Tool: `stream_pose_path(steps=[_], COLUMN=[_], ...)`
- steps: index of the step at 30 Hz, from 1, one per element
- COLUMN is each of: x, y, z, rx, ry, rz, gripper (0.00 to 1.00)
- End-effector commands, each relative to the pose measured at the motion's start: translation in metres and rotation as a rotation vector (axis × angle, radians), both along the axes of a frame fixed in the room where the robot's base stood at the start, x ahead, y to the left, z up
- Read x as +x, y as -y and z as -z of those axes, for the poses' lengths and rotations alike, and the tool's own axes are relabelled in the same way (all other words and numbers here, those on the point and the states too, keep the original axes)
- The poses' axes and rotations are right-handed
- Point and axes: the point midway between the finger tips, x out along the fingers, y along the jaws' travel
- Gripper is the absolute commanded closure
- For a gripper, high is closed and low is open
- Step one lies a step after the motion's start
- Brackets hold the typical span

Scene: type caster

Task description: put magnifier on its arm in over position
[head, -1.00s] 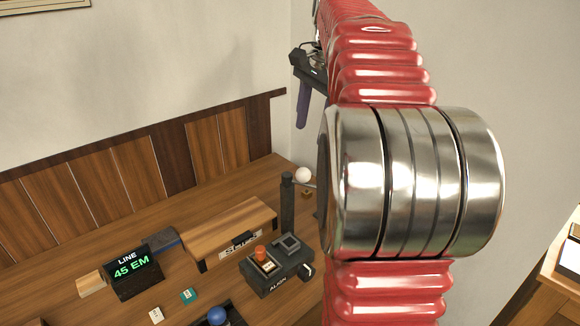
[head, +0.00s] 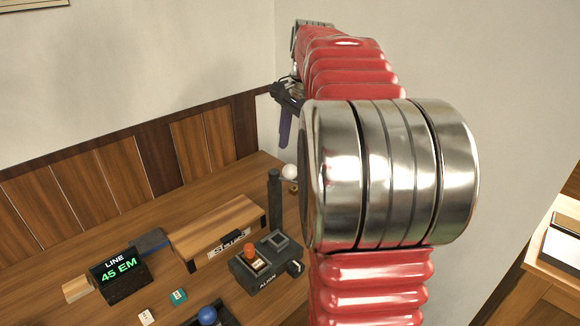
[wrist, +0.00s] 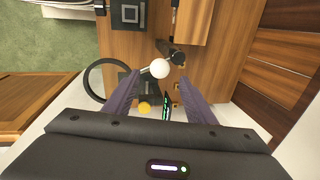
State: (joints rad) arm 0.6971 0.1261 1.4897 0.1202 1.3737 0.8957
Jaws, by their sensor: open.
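The magnifier shows in the wrist view as a dark round ring (wrist: 88,84) on a short arm, left of a white ball knob (wrist: 160,68). A dark upright post (wrist: 178,58) stands beside the knob. In the head view the post (head: 275,200) and the white knob (head: 290,171) show just left of my arm, which hides the ring. My gripper (wrist: 160,84) is open, with its purple fingers on either side of the knob in the wrist picture. In the head view my gripper (head: 284,143) is above the knob, with a visible gap.
A dark box marked ALIGN (head: 268,265) with an orange knob stands near the post. A wooden case (head: 215,228), a "LINE 45 EM" display (head: 120,272) and a blue ball (head: 207,315) stand on the desk. A panelled wooden back (head: 85,190) borders the desk.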

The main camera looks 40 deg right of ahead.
Motion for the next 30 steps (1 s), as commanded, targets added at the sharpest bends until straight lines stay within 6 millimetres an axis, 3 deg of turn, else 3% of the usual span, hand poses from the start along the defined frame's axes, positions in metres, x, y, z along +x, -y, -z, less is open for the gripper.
stream_pose_path(steps=[12,25,30], x=[0.011,0.013,0.012], y=[0.0,0.0,0.001], z=[0.058,0.066,0.065], rx=[0.002,0.0,0.0], ry=[-0.002,0.0,0.0], rz=[0.0,0.0,0.0], gripper=[0.5,0.5,0.62])
